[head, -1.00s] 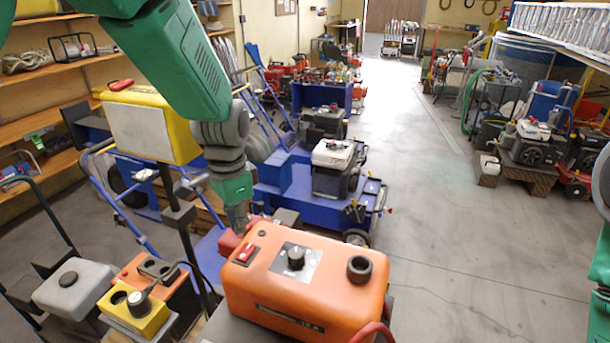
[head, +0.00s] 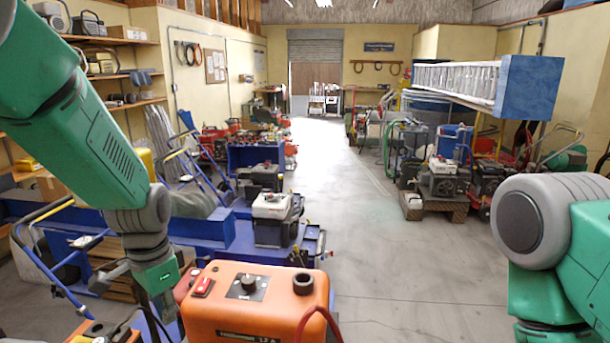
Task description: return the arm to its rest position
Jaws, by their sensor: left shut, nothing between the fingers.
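My left arm comes in from the upper left, green with grey joints. My left gripper (head: 165,306) points down at the left side of the orange machine (head: 256,308). Its fingers are shut, small and dark, and nothing shows held in them. I cannot tell whether they touch the machine. The orange machine has a red switch, a round knob and a black cap on top. My right arm's grey joint and green links fill the lower right; its gripper is outside the picture.
A blue wheeled machine (head: 240,236) with an engine (head: 272,222) stands behind the orange machine. A blue-handled cart frame (head: 50,262) is at the left. Shelves (head: 115,45) line the left wall. The grey floor (head: 385,285) at centre right is clear. More equipment (head: 445,180) stands at the right.

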